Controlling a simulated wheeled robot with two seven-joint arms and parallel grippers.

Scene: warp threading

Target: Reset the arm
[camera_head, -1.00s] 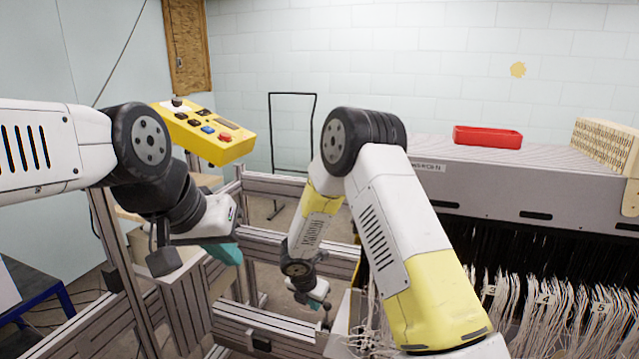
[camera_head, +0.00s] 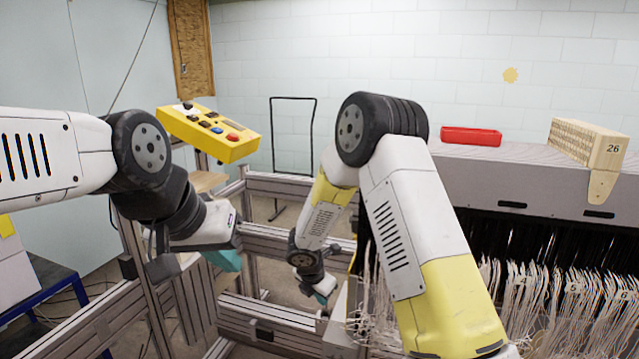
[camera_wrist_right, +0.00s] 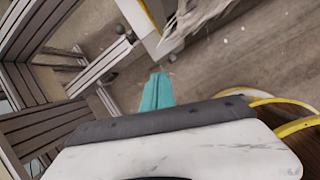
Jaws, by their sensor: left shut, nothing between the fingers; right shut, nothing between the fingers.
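My left gripper (camera_head: 226,259), with teal fingers, hangs at the left in the head view, in front of the metal frame. It is shut and empty. My right arm comes in from the lower right and bends down; its gripper (camera_head: 325,289) is low near the picture's middle, beside the white threads. In the right wrist view my right gripper's teal fingers (camera_wrist_right: 158,92) are together with nothing between them, above the floor. The fingertips in the head view are small and partly hidden.
A metal frame (camera_head: 290,187) stands in front. A yellow control box (camera_head: 208,132) is at upper left. A loom cabinet (camera_head: 540,182) on the right carries a red tray (camera_head: 471,136) and a beige block (camera_head: 587,143). White threads (camera_head: 555,300) hang below it.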

